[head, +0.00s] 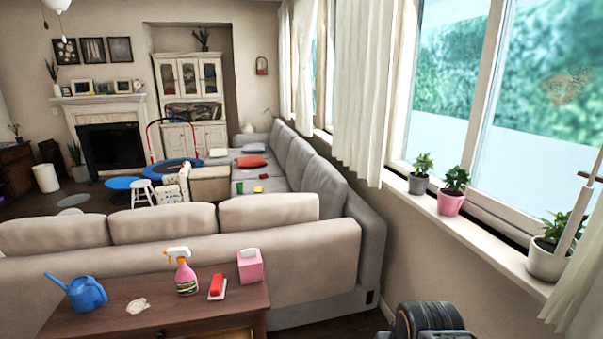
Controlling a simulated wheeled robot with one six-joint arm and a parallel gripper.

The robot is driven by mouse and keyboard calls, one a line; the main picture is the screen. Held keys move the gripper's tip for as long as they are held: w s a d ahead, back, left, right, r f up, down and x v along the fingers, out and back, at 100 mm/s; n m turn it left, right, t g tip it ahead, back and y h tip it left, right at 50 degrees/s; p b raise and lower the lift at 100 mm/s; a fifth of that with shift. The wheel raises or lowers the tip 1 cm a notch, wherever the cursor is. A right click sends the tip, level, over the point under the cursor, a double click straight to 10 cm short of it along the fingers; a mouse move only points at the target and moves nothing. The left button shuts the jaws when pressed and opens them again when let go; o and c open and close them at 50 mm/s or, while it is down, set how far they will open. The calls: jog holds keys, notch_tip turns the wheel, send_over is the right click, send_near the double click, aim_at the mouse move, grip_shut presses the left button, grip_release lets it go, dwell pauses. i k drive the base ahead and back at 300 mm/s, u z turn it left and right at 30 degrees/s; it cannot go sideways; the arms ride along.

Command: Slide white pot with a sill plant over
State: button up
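The white pot (546,262) stands upright on the window sill at the right, nearest to me, with a leafy green plant (556,229) in it. A pale rod crosses in front of its right side, and the curtain edge is close beside it. A pink pot (450,201) with a plant and a grey pot (418,183) with a plant stand farther along the same sill. A dark rounded part of my arm shows at the bottom edge. My gripper's fingers are not visible.
The white sill (490,236) is bare between the pink and white pots. A wooden table (190,313) at lower left holds a blue watering can (87,294), a spray bottle (184,274), a red-and-white item and a pink box (250,266). A grey sofa (300,262) stands beyond.

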aim_at(541, 263)
jog(key=z, duration=1.6)
